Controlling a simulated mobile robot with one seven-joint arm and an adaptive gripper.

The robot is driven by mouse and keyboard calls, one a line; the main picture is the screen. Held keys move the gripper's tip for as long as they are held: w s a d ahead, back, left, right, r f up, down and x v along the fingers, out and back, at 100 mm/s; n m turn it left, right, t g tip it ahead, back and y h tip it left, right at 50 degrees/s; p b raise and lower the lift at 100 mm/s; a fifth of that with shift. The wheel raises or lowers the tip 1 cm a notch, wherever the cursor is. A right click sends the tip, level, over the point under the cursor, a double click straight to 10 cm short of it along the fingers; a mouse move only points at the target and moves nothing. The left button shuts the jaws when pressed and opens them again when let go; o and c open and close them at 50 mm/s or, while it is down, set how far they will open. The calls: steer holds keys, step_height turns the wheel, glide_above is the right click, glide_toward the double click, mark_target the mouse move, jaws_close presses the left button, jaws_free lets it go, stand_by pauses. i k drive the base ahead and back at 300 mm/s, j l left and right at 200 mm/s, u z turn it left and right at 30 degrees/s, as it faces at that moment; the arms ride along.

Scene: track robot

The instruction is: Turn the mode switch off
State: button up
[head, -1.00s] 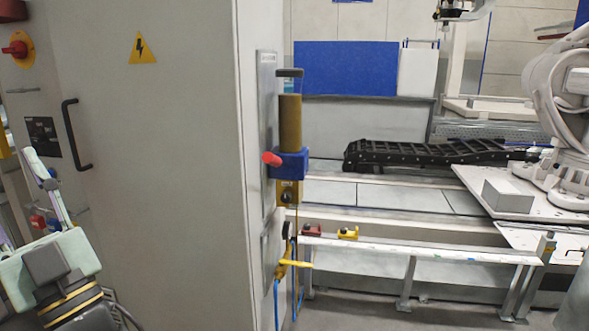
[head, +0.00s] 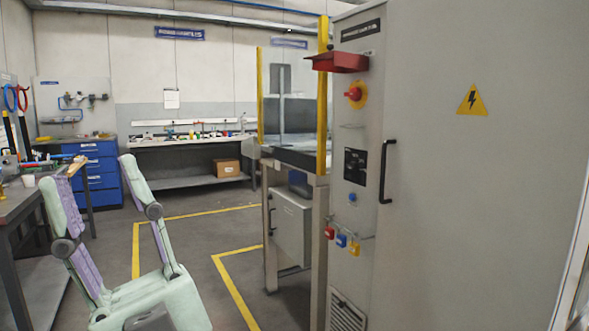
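The grey control cabinet (head: 470,200) fills the right side of the head view. Its narrow left face carries a red rotary knob on a yellow plate (head: 353,94), a small black panel (head: 355,166) and a blue round control (head: 351,198). I cannot tell which of these is the mode switch, nor read its setting. My gripper (head: 90,172) is at the lower left, its two pale green and purple fingers spread apart with nothing between them. It is well left of the cabinet in the picture and touches none of the controls.
Red, blue and yellow padlocks (head: 342,240) hang lower down. A black handle (head: 387,172) sticks out from the door. A workbench (head: 15,205) stands at the left edge. Open floor with yellow lines lies between.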

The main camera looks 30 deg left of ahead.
mark_target(352, 167)
steer(key=u, duration=0.7)
steer(key=i+l+u, duration=0.1)
steer(key=i+l, duration=0.15)
steer(key=i, duration=0.25)
steer(key=i+l+u, duration=0.1)
steer(key=i+l, duration=0.15)
steer(key=i, duration=0.3)
